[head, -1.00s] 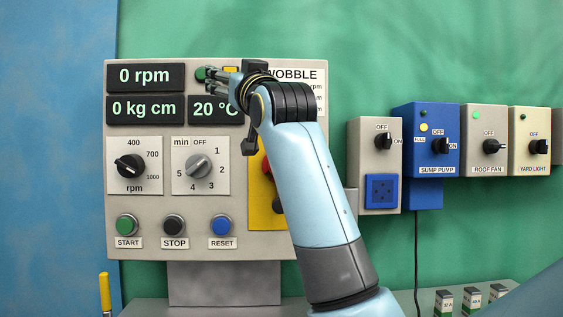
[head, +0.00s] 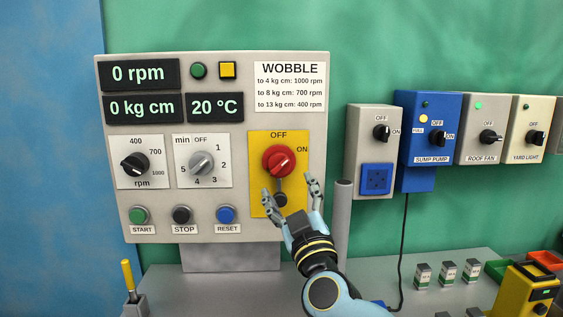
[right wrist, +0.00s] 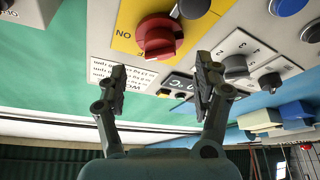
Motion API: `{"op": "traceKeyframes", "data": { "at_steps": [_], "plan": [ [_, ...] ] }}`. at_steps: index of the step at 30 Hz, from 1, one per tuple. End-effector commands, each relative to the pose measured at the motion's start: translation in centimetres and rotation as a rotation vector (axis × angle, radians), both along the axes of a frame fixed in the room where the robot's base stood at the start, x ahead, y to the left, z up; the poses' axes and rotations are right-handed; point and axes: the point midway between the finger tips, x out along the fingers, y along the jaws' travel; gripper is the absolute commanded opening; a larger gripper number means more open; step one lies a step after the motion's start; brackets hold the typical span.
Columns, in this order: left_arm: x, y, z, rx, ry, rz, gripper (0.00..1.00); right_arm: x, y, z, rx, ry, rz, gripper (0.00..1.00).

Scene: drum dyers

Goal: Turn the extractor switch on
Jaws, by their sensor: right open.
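The red rotary switch (head: 278,161) sits on a yellow plate (head: 259,143) marked OFF at the top and ON at the upper right, on the grey extractor panel (head: 240,80). I cannot tell its exact setting. A dark fitting (head: 280,200) is just below the knob. My right gripper (head: 289,188) is open and empty, its fingers pointing up below the knob. In the right wrist view, the red knob (right wrist: 157,35) appears upside down beyond the open right gripper (right wrist: 160,70), apart from both fingers. My left gripper is not in view.
Switch boxes stand on the wall to the right: a grey one with a blue socket (head: 376,178), the sump pump (head: 429,115), the roof fan (head: 488,112) and the yard light (head: 530,115). A grey post (head: 342,220) stands right of the gripper. Small boxes (head: 447,271) are on the bench.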

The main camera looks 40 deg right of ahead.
Motion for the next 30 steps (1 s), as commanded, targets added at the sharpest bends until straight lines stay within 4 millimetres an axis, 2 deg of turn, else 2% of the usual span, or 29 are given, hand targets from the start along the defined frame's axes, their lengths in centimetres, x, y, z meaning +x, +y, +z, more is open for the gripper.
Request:
{"op": "traceKeyframes", "data": {
  "at_steps": [3, 9, 15, 22, 23, 30],
  "plan": [
    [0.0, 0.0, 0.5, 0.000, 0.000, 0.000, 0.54, 2.3, -0.9, 1.2, -0.003, -0.003, 0.001, 0.68],
    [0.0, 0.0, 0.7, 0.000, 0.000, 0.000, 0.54, 5.2, -1.9, 2.2, -0.003, -0.002, 0.001, 0.68],
    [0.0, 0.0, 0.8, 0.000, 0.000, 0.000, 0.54, 6.4, -2.4, 2.5, -0.001, 0.000, 0.000, 0.68],
    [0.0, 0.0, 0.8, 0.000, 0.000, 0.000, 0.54, 6.4, -2.4, 2.5, -0.001, 0.000, 0.001, 0.68],
    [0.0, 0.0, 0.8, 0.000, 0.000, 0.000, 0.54, 6.4, -2.4, 2.5, -0.001, 0.000, 0.001, 0.66],
    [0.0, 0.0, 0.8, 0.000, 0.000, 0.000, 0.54, 6.4, -2.4, 2.6, -0.002, -0.002, 0.000, 0.35]
  ]
}}
